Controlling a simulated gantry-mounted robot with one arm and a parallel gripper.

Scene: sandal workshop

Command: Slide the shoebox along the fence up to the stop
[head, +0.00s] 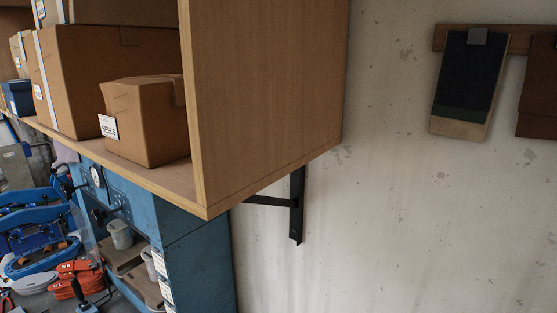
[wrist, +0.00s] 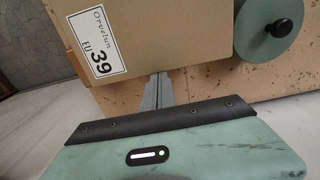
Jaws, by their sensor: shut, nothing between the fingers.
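In the wrist view, the brown shoebox (wrist: 150,40) fills the upper middle. Its white label (wrist: 97,44) reads "Orvelun EU 39". My gripper (wrist: 162,78) is shut and empty, with its grey fingers together at the box's lower edge in the picture. I cannot tell whether the fingertips touch the box. A green disc with a black knob (wrist: 284,27) is at the box's right; I cannot tell whether it is the stop. I cannot make out the fence. Neither my gripper nor this labelled box shows in the head view.
The box is by a speckled tan board (wrist: 207,84). The head view shows a wooden shelf (head: 265,90) with cartons, including one marked "HEELS" (head: 150,125). Below are a blue cabinet (head: 200,255) and cluttered tools. Sample boards (head: 468,80) hang on the pale wall.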

